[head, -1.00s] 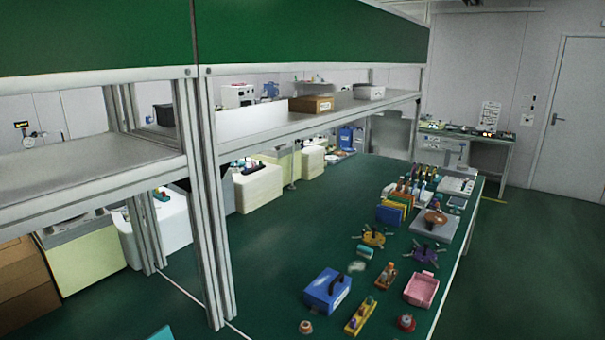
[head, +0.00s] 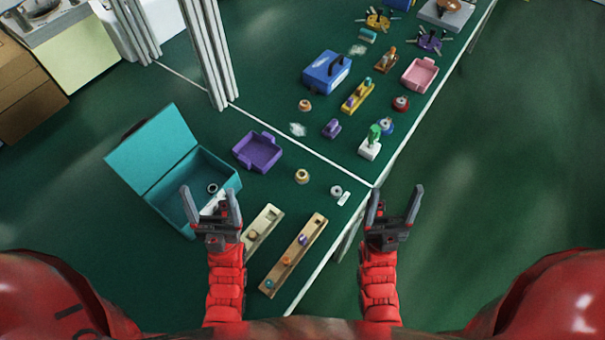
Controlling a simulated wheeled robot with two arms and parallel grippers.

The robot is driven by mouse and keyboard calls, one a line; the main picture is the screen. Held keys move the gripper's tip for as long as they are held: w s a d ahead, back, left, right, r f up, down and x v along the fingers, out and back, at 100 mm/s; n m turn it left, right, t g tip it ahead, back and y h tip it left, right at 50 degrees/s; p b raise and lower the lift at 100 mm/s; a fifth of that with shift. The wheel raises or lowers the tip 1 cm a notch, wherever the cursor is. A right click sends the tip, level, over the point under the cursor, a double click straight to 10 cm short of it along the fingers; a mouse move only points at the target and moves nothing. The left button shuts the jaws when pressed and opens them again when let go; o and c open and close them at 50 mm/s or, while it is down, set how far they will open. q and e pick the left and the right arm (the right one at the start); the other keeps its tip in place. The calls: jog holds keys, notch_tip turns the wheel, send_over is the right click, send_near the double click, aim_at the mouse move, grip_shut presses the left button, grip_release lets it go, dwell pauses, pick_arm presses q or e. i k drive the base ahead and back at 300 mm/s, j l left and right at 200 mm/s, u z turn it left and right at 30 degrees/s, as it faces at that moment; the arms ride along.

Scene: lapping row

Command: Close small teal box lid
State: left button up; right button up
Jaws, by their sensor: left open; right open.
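A teal box (head: 168,198) stands on the green table at the left of the head view. Its lid (head: 150,147) is open and tilts up and back to the left. A dark ring (head: 213,188) and a white item lie in the box, partly hidden by my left gripper. My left gripper (head: 212,200) is open, with its fingers pointing up in the picture, over the right front part of the box; I cannot tell whether it touches the box. My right gripper (head: 394,198) is open and empty, to the right of the table's edge.
A purple tray (head: 258,152) stands just right of the box. A cream wooden holder (head: 262,232) and a brown one (head: 294,254) lie in front. A blue case (head: 327,72) and a pink tray (head: 419,75) stand farther back. A metal post (head: 210,50) rises behind the box.

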aim_at(149, 149)
jog(key=j+u, duration=0.15)
jog(key=u, duration=0.25)
jog(key=j+u, duration=0.15)
jog(key=u, duration=0.25)
jog(key=i+l+z, duration=0.15)
jog(key=i+l, duration=0.05)
